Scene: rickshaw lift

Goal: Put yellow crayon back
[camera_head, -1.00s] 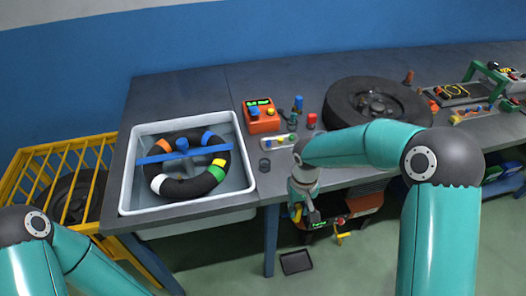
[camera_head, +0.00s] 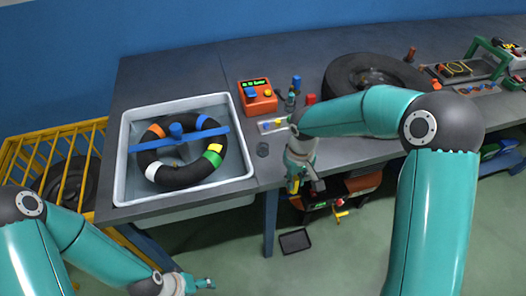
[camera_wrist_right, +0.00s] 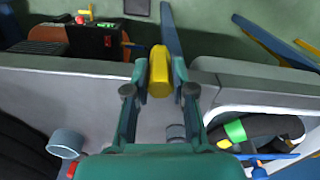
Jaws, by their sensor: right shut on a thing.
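My right gripper (camera_head: 303,188) hangs in front of the workbench's front edge, right of the white basin. In the right wrist view the right gripper (camera_wrist_right: 159,78) is shut on the yellow crayon (camera_wrist_right: 160,65), a short thick yellow stick between the fingertips. A small pale holder (camera_head: 272,125) with coloured pieces lies on the bench, partly near my right arm. My left gripper (camera_head: 200,284) is low at the bottom of the head view, too small to tell its jaws.
A white basin (camera_head: 122,165) holds a black tube (camera_head: 175,176) with coloured patches. An orange device (camera_head: 258,97) with a green display and a small dark cup (camera_head: 262,149) stand on the bench. A wheel (camera_head: 350,75) lies behind my right arm. A yellow cage (camera_head: 30,150) stands left.

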